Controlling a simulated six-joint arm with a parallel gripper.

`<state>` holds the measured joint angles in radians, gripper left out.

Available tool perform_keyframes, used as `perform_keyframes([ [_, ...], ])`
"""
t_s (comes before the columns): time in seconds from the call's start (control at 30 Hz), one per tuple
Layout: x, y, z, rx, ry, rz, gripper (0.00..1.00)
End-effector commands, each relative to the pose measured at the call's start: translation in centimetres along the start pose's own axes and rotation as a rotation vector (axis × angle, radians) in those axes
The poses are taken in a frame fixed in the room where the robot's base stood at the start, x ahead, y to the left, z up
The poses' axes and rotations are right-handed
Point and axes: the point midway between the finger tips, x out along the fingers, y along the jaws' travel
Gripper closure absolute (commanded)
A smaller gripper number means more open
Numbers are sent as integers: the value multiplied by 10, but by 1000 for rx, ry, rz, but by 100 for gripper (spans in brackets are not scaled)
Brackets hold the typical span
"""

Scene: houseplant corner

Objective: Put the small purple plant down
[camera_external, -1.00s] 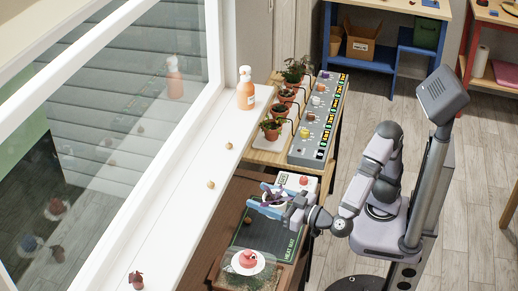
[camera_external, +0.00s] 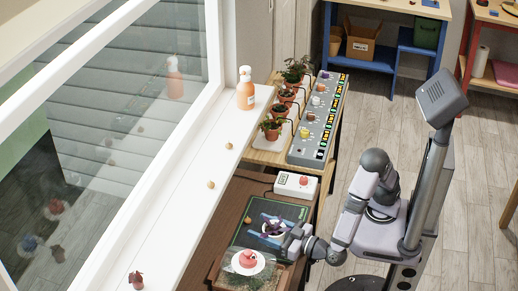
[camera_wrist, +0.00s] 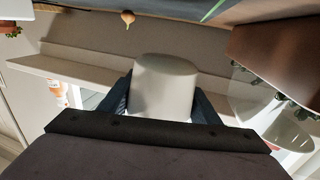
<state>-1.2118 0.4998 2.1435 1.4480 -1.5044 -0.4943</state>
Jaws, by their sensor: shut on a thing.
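The small purple plant (camera_external: 273,227) shows dark purple leaves and a pale pot in the external view. My gripper (camera_external: 275,236) is shut on it, over the dark green heat mat (camera_external: 251,217). I cannot tell whether the pot touches the mat. In the wrist view the smooth off-white pot (camera_wrist: 166,87) sits between the two dark fingers of my gripper (camera_wrist: 164,105). Its leaves are hidden there.
The white windowsill (camera_external: 180,205) runs along the left, with an orange bottle (camera_external: 245,92) and small bulbs. Potted plants (camera_external: 271,129) stand farther back.

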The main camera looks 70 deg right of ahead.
Motion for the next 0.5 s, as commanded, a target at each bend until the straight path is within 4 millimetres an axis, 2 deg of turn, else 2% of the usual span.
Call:
perform_keyframes([
  [0.3,0,0,10,1,2,0,72],
  [0.5,0,0,32,-2,1,0,72],
])
